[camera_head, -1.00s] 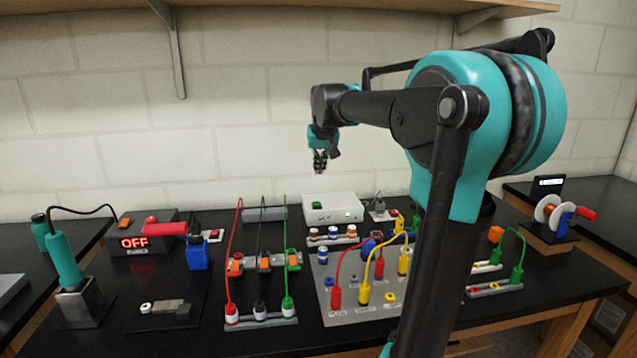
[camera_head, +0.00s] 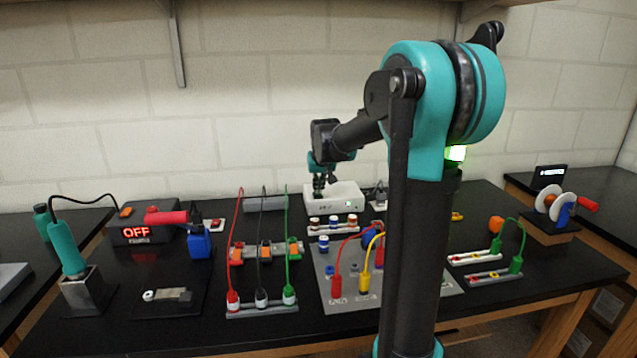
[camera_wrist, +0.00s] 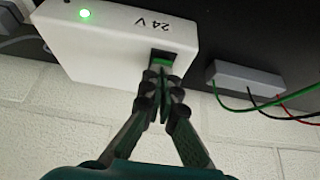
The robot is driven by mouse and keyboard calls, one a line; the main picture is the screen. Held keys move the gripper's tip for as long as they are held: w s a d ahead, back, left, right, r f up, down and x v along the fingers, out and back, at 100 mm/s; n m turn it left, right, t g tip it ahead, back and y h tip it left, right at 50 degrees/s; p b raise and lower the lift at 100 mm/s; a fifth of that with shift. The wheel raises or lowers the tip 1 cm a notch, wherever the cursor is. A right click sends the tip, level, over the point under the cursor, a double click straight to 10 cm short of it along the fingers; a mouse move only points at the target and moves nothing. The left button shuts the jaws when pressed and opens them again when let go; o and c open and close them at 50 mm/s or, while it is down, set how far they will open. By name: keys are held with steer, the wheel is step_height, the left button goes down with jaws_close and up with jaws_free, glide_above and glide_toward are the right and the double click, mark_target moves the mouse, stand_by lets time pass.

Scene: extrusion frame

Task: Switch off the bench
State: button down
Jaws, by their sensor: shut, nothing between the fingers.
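The white power box (camera_head: 345,196), marked 24 V, stands at the back of the bench. It also shows in the wrist view (camera_wrist: 110,45), with a lit green lamp (camera_wrist: 85,14). Its rocker switch (camera_wrist: 161,59) has a green face in a dark frame. My gripper (camera_head: 319,190) is shut and empty, pointing down over the left part of the box. In the wrist view its closed fingertips (camera_wrist: 161,75) are right at the switch and cover part of it. I cannot tell whether they touch it or how far it is tilted.
A grey bar (camera_wrist: 245,80) with red, black and green leads lies beside the box. A row of small jars (camera_head: 333,224) stands before it. A station (camera_head: 137,232) reading OFF is at the left. The grey panel (camera_head: 345,300) with red and yellow leads is in front.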

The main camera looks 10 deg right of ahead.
steer(key=shift+s+f+t, duration=0.2)
steer(key=shift+f+t, duration=0.2)
steer(key=shift+w, duration=0.1)
steer(key=shift+w+r, duration=0.1)
steer(key=shift+w+r, duration=0.3)
steer(key=shift+w, duration=0.3)
